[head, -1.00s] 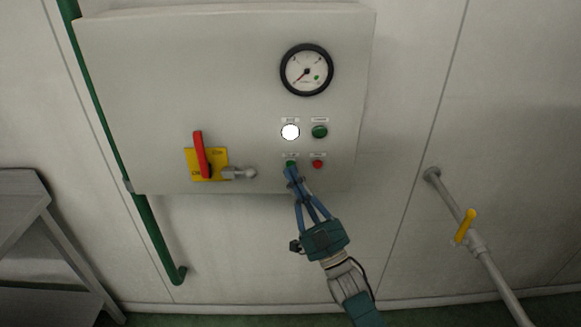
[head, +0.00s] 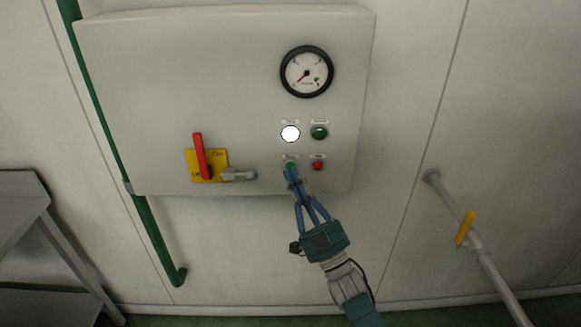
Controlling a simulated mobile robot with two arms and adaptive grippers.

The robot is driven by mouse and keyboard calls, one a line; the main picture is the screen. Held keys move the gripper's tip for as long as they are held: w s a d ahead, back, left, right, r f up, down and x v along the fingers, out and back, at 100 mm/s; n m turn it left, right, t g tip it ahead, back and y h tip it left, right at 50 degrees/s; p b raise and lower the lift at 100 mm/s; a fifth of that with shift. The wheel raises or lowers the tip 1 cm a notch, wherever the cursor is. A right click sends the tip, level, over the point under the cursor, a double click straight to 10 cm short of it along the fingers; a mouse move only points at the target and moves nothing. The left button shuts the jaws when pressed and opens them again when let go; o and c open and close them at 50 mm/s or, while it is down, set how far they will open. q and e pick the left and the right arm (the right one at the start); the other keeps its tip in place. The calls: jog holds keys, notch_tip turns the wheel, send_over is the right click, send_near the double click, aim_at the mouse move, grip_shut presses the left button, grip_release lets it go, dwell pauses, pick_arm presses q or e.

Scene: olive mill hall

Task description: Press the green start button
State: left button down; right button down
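The green start button (head: 290,166) sits low on the grey control cabinet (head: 140,90), left of a red button (head: 317,166). My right gripper (head: 291,174) points up at it from below. Its blue fingers are closed together, with nothing seen between them. The fingertips overlap the button's lower edge; I cannot tell whether they touch or press it. My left gripper is not in view.
Above are a lit white lamp (head: 290,134), a dark green lamp (head: 319,132) and a round gauge (head: 307,71). A red lever (head: 200,156) on a yellow plate and a grey handle (head: 240,174) stick out to the left. A pipe with a yellow valve lever (head: 465,228) is at right.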

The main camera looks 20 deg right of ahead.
jog(key=shift+w, duration=0.1)
jog(key=shift+w+d, duration=0.1)
jog(key=shift+w, duration=0.25)
jog(key=shift+w+d+b, duration=0.1)
jog(key=shift+w+b, duration=0.2)
jog(key=shift+b, duration=0.1)
dwell(0.7)
jog(key=shift+s, duration=0.15)
dwell(0.3)
jog(key=shift+s+a+p, duration=0.25)
jog(key=shift+s+p, duration=0.15)
jog(key=shift+s, duration=0.25)
jog(key=s+p, duration=0.1)
jog(key=s, duration=0.1)
jog(key=s+a+p, duration=0.1)
jog(key=s, duration=0.1)
jog(key=shift+s+a, duration=0.15)
jog(key=shift+s, duration=0.25)
